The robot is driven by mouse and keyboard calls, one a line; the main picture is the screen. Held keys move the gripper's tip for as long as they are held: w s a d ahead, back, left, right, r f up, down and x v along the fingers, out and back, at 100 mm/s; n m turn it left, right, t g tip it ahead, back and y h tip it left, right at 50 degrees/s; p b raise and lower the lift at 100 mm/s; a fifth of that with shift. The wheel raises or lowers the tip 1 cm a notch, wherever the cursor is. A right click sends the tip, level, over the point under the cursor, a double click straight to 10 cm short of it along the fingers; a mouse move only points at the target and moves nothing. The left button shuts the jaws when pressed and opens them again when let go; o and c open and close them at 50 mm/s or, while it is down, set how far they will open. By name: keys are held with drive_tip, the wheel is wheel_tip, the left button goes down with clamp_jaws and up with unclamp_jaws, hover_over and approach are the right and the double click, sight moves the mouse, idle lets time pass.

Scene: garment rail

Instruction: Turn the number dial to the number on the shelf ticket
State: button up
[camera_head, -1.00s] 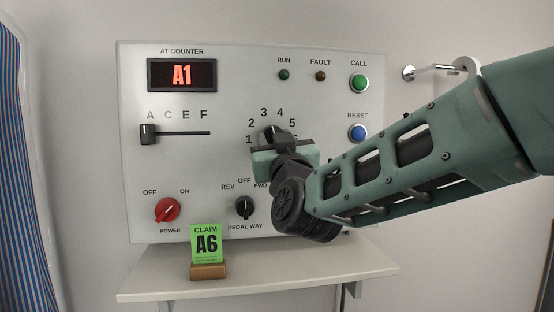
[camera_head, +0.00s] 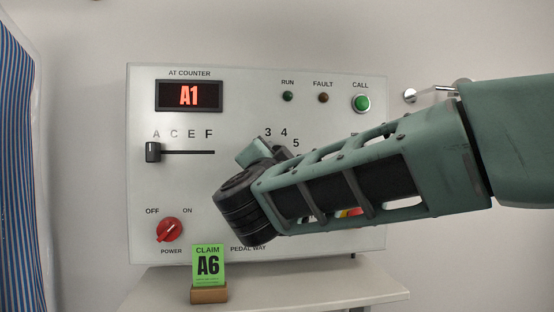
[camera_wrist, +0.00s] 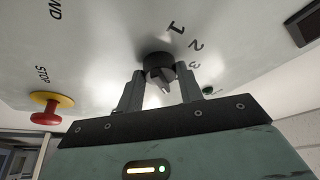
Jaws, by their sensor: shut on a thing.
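The green claim ticket (camera_head: 208,266) reads A6 and stands in a brown holder on the shelf. The counter display (camera_head: 189,96) reads A1 in red. In the wrist view the black number dial (camera_wrist: 158,67) sits between the two fingertips of my gripper (camera_wrist: 160,82), which is shut on it. The printed 1, 2 and 3 show beside the dial there. In the head view my gripper (camera_head: 258,150) and wrist hide the dial; only 3, 4 and 5 show clearly around it. I cannot tell which number its pointer faces.
A letter slider (camera_head: 153,152) stands at A, left of the dial. A red power knob (camera_head: 169,230) is at lower left, and a green call button (camera_head: 361,103) at upper right. A red stop button (camera_wrist: 45,110) shows in the wrist view. My arm covers the panel's lower right.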

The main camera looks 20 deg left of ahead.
drive_tip(key=m+g, duration=0.1)
drive_tip(key=m, duration=0.3)
drive_tip(key=m+g+h+p, duration=0.1)
drive_tip(key=m, duration=0.3)
drive_tip(key=m+g+h+p, duration=0.1)
drive_tip(key=m+g, duration=0.1)
drive_tip(key=m, duration=0.2)
drive_tip(key=shift+a+r+m, duration=0.1)
drive_tip(key=shift+r+m, duration=0.2)
drive_tip(key=shift+r, duration=0.1)
drive_tip(key=shift+p, duration=0.3)
drive_tip(key=o, duration=1)
drive_tip(key=b+v, duration=0.1)
drive_tip(key=v, duration=1.6)
drive_tip(key=shift+s+r, duration=0.2)
